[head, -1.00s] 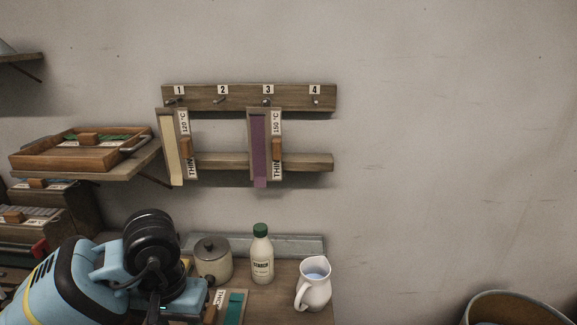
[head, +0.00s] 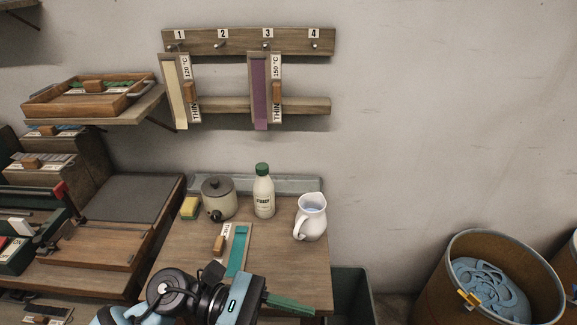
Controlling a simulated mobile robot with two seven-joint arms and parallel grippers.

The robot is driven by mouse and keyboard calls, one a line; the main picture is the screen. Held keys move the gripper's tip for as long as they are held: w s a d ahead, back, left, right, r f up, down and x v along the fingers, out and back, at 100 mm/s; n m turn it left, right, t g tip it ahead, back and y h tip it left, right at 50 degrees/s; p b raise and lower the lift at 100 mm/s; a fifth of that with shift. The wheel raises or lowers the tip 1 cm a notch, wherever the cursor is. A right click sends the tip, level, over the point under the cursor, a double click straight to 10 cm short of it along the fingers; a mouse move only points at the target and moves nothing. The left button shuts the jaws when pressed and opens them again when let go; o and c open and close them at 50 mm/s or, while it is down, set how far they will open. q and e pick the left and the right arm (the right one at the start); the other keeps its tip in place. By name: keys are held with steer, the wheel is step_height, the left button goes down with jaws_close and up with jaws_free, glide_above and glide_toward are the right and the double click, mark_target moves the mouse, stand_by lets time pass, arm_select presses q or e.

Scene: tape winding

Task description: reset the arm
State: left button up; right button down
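My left arm comes in at the bottom of the head view, blue with black joints. Its gripper (head: 286,303) is low at the front edge of the small wooden bench (head: 190,262). A narrow dark green piece sticks out to the right at its tip; I cannot tell whether this is a finger or something held, nor whether the fingers are open. A card with a teal strip (head: 237,252) lies on the bench just beyond the gripper, apart from it. My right gripper is not in view.
A lidded pot (head: 218,199), a bottle (head: 263,192), a white jug (head: 311,218) and a yellow sponge (head: 190,208) stand at the bench's back. Cards hang on pegs 1 and 3 of the wall rack (head: 245,41). A barrel (head: 450,270) holding blue coils stands right.

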arm_select(q)
steer(key=w+a+n+t+h+p, duration=0.1)
steer(key=w+a+n+t+h, duration=0.1)
steer(key=n+t, duration=0.7)
steer(key=w+a+n+t+h, duration=0.15)
steer(key=n+t, duration=0.35)
steer(key=n, duration=0.8)
steer(key=s+a+f+n+t+y+p, duration=0.1)
steer(key=a+f+n+t+y, duration=0.85)
steer(key=n, duration=1.15)
steer(key=s+a+f+n+g+y, duration=0.4)
steer(key=s+f+n+g, duration=0.1)
steer(key=s+f, duration=0.4)
steer(key=s+a+f+n+g+y+p, duration=0.1)
steer(key=s+a+f+n+g+y, duration=0.2)
steer(key=s+f+n+g+y, duration=0.2)
steer(key=s+f+n, duration=0.3)
steer(key=s, duration=0.1)
steer(key=shift+a+f, duration=0.35)
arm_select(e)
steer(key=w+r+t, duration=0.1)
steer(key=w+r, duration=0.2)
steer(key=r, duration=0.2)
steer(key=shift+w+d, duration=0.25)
arm_select(q)
steer(key=shift+w+g, duration=0.1)
steer(key=shift+g, duration=0.15)
steer(key=shift+o, duration=0.3)
